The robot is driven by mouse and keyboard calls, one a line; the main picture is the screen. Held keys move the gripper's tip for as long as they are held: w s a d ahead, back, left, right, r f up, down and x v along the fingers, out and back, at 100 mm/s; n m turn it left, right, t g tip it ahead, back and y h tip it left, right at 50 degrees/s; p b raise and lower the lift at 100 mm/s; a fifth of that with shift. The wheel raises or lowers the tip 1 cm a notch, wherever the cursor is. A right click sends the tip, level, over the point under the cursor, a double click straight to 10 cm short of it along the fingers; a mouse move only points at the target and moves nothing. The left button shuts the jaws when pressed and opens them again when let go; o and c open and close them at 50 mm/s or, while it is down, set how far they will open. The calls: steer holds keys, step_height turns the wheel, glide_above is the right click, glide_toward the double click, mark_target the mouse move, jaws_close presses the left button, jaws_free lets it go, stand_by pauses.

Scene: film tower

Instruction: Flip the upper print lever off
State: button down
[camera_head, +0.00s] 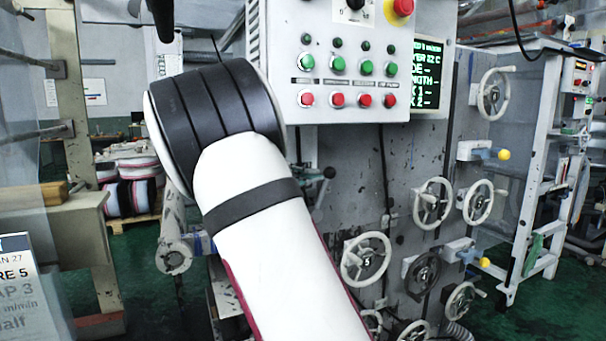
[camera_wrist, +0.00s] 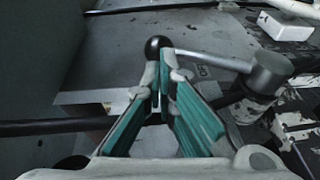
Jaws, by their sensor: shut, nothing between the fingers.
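A lever with a black ball knob (camera_wrist: 158,47) and a grey metal rod (camera_wrist: 212,60) shows in the wrist view. The rod runs right to a grey round hub (camera_wrist: 271,70). My gripper (camera_wrist: 166,68) is shut and empty, its teal-padded fingers converging just below the knob. I cannot tell whether the tips touch it. In the head view a black ball knob (camera_head: 329,172) shows just right of my arm, which hides most of my gripper there. No label says which lever is the upper print one.
A button panel (camera_head: 350,75) hangs above my arm. Several handwheels (camera_head: 432,203) sit on the machine face to the right. Two yellow-knobbed levers, an upper one (camera_head: 503,154) and a lower one (camera_head: 484,262), stick out there. Green floor is open at far right.

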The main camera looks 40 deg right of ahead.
steer(key=shift+s+d+y, duration=0.15)
steer(key=shift+d+y, duration=0.05)
steer(key=shift+d, duration=0.4)
steer(key=shift+s+d+y, duration=0.15)
steer(key=shift+d+y, duration=0.05)
steer(key=shift+d, duration=0.35)
